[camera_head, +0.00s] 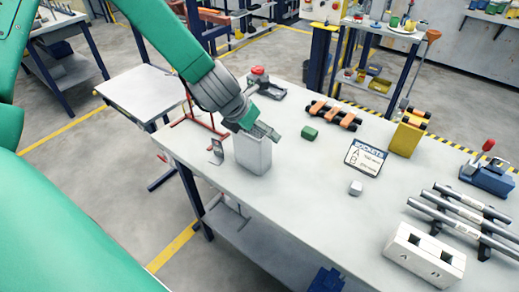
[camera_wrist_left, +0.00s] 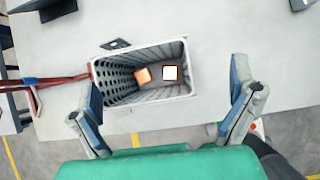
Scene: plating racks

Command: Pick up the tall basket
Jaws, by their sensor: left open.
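The tall basket (camera_head: 250,158) is a grey, upright bin near the left end of the white table. In the left wrist view I look down into the basket (camera_wrist_left: 112,84), whose walls are perforated or ribbed. Two small blocks with orange sides lie inside; one has a bright white top (camera_wrist_left: 170,73). My left gripper (camera_head: 264,131) is just above the basket's top in the head view. In the wrist view the left gripper (camera_wrist_left: 165,92) is open, its fingers spread on either side of the basket's near part. Contact cannot be told. My right gripper is not in view.
A red wire stand (camera_head: 196,118) and a small upright plate (camera_head: 217,150) are close beside the basket. A green block (camera_head: 309,132), a "SOCKETS" sign (camera_head: 366,157) and a white cube (camera_head: 355,188) lie to the right. The table's front edge is close to the basket.

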